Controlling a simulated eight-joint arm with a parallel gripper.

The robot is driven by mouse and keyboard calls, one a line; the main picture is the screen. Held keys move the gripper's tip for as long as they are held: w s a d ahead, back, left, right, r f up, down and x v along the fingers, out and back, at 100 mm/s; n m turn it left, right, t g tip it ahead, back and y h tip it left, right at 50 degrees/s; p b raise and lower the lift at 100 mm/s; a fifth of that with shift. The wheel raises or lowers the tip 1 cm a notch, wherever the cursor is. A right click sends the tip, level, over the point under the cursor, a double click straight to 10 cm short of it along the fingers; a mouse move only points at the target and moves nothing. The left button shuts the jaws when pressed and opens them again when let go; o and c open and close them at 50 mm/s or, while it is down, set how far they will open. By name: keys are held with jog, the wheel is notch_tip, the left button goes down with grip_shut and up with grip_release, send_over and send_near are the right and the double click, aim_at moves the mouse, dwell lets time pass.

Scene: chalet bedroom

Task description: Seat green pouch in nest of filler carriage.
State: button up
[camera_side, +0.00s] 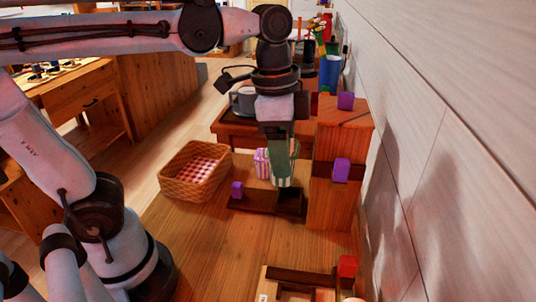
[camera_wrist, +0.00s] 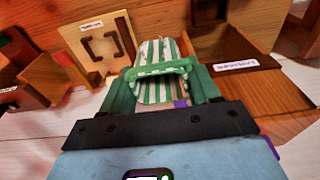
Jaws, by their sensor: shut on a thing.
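The green-and-white striped pouch (camera_side: 284,176) hangs below my gripper (camera_side: 279,145) in the side view. In the wrist view, the pouch (camera_wrist: 158,90) sits between the green fingers of my gripper (camera_wrist: 162,78), which are shut on it. A low dark brown piece (camera_side: 262,207) with a purple block (camera_side: 237,188) at its left end lies beneath the pouch; it may be the filler carriage. I cannot make out its nest. The pouch overlaps its right part in the side view, and I cannot tell whether they touch.
A pink-and-white striped pouch (camera_side: 262,163) stands just left of the green one. A wooden tower (camera_side: 335,200) with purple blocks rises close on the right. A wicker basket (camera_side: 196,171) with checked cloth is left. A red block (camera_side: 347,266) tops a front fixture. The middle tabletop is clear.

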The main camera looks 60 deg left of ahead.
jog(key=w+a+r, duration=0.2)
jog(key=w+a, duration=0.6)
jog(key=w, duration=0.1)
send_over(289, 202)
notch_tip(289, 202, down, 18)
jog(key=shift+s+f, duration=0.1)
jog(key=shift+f, duration=0.05)
jog(key=shift+f, duration=0.1)
jog(key=o, duration=1)
